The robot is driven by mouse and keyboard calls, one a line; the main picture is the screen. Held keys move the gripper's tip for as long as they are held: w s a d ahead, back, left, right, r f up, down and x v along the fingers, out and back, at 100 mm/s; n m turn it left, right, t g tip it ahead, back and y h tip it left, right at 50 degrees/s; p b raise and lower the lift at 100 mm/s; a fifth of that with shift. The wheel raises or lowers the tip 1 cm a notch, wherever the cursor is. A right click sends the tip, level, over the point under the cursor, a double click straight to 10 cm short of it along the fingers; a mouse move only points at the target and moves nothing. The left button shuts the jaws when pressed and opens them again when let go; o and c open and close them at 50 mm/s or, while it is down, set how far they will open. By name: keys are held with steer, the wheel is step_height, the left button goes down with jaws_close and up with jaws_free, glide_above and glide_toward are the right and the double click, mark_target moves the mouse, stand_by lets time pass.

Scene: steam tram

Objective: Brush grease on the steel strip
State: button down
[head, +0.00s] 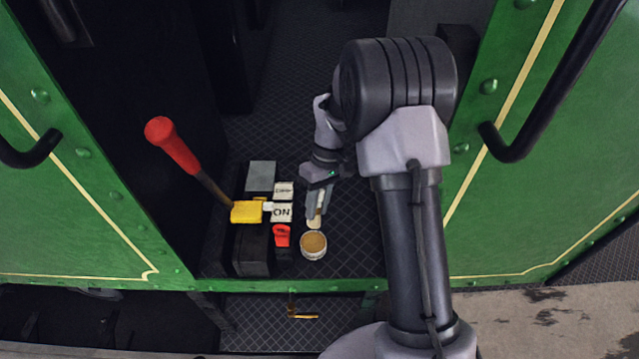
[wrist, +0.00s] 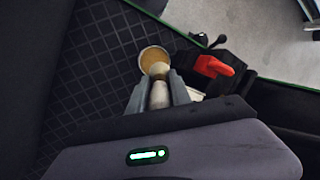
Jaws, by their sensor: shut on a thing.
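My gripper (head: 318,204) is shut on a brush and points down over the dark tread floor. In the wrist view, the brush (wrist: 158,92) stands between the fingers, with its pale bristle end (wrist: 158,70) outward. The bristle end shows just below the fingers in the head view (head: 314,223). A round pot of tan grease (head: 313,244) stands just in front of it, and its rim and tan inside also show in the wrist view (wrist: 153,56). The bristles overlap the pot's near edge there; I cannot tell if they touch.
A flat grey plate (head: 261,174) lies left of my gripper. Near it are a yellow block (head: 246,212) at the foot of a red-handled lever (head: 172,146), an "ON" label (head: 282,212) and a red switch (head: 282,236). Green panels (head: 500,180) flank the doorway.

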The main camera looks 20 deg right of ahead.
mark_target(316, 224)
steer(key=shift+s+a+r, duration=0.25)
steer(key=shift+s+r, duration=0.1)
steer(key=shift+s, duration=0.2)
steer(key=shift+s+f, duration=0.1)
steer(key=shift+f, duration=0.15)
step_height(316, 224, down, 6)
steer(key=b, duration=0.5)
steer(key=shift+r, duration=0.15)
steer(key=shift+f+b, duration=0.3)
steer(key=shift+f, duration=0.4)
stand_by(0.7)
steer(key=shift+r, duration=0.15)
step_height(316, 224, up, 7)
steer(key=p, duration=0.6)
